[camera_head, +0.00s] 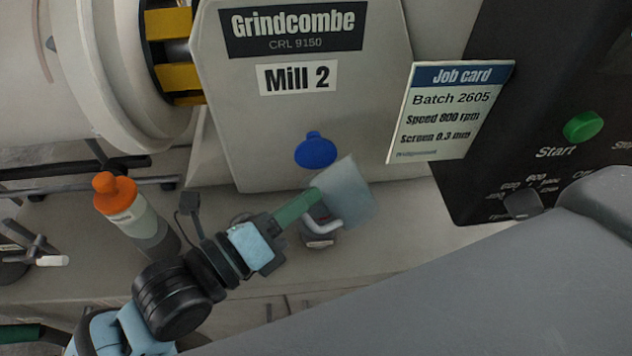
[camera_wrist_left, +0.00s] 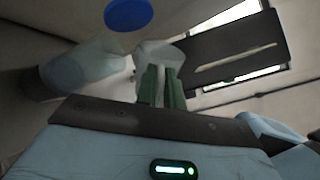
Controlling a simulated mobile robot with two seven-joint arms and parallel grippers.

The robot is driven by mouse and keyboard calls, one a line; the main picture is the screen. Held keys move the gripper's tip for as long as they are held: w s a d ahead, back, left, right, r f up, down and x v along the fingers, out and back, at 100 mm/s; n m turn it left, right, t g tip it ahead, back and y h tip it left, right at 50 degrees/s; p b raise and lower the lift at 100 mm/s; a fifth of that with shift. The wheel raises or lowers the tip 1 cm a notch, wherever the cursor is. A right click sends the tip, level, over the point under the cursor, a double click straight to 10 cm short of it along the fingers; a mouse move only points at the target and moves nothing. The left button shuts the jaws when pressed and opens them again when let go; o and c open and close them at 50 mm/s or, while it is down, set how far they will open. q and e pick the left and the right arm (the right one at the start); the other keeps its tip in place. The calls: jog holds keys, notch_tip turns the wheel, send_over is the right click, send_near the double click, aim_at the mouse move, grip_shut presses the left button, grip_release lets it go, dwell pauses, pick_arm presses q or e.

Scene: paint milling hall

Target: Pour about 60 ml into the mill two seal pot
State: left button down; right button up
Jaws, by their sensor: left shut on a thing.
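My left gripper (camera_head: 308,198) has green fingers shut on a translucent pale beaker (camera_head: 348,192). The beaker is tilted in front of the lower face of the machine labelled Mill 2. In the left wrist view the green fingers (camera_wrist_left: 161,87) meet the pale beaker (camera_wrist_left: 160,56). A small pot (camera_head: 319,240) with a label and a pale bent tube stands just below the beaker, partly hidden by it and the fingers. I cannot tell whether liquid is flowing or how full either one is. My right gripper is not in view.
Mill 2 (camera_head: 240,130) stands behind, with a blue round part (camera_head: 316,150) low on its face. A job card (camera_head: 450,112) and a dark panel with a green start button (camera_head: 582,127) are to the right. An orange-capped bottle (camera_head: 130,215) stands left of my gripper.

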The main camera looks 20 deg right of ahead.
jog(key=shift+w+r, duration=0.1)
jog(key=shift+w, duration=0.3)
pick_arm(q)
jog(key=shift+r+n, duration=0.15)
jog(key=shift+n, duration=0.45)
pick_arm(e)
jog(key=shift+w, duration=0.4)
pick_arm(q)
jog(key=shift+w+a+n, duration=0.15)
jog(key=shift+w+n, duration=0.1)
jog(key=shift+n, duration=0.15)
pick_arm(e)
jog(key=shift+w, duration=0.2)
pick_arm(q)
jog(key=shift+w+a+f, duration=0.1)
jog(key=shift+w+f, duration=0.1)
jog(key=shift+f, duration=0.05)
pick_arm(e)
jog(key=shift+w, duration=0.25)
